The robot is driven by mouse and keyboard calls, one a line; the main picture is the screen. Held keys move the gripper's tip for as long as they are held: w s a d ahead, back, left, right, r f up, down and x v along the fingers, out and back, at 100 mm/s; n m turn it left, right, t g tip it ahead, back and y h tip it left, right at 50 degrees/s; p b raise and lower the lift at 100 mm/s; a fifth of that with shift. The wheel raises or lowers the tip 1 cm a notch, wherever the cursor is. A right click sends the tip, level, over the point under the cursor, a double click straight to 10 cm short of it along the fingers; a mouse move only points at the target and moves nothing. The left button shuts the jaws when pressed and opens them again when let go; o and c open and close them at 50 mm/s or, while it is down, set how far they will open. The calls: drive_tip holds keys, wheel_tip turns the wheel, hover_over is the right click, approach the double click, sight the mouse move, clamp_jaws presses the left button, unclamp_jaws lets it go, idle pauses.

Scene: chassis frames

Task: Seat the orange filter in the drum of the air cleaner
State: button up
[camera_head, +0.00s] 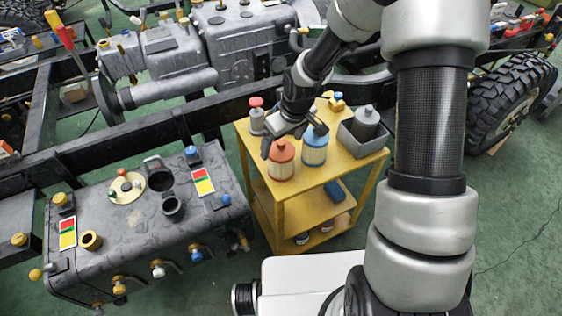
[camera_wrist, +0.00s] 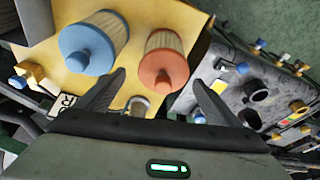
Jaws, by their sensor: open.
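The orange filter (camera_head: 281,162), with a pleated cream body and an orange knobbed cap, stands upright on the yellow cart's top. It also shows in the wrist view (camera_wrist: 164,69). My gripper (camera_head: 284,138) is open above and beside it, and in the wrist view the orange cap appears between the fingers (camera_wrist: 158,78). No grip on the filter shows. Two dark open-topped cylinders, a larger one (camera_head: 159,178) and a smaller one (camera_head: 173,208), stand on the grey tank at left. I cannot tell for certain which is the air cleaner's drum.
A blue-capped filter (camera_head: 314,150) stands close beside the orange one. A red-topped canister (camera_head: 256,117) and a grey bin with a grey canister (camera_head: 366,122) share the yellow cart (camera_head: 315,180). The grey tank (camera_head: 120,215) carries several knobs and fittings. A dark chassis rail runs behind.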

sight(279, 152)
drive_tip(key=x, duration=0.5)
drive_tip(key=shift+s+a+f+b, duration=0.1)
drive_tip(key=shift+a+f+b, duration=0.1)
drive_tip(key=shift+b, duration=0.2)
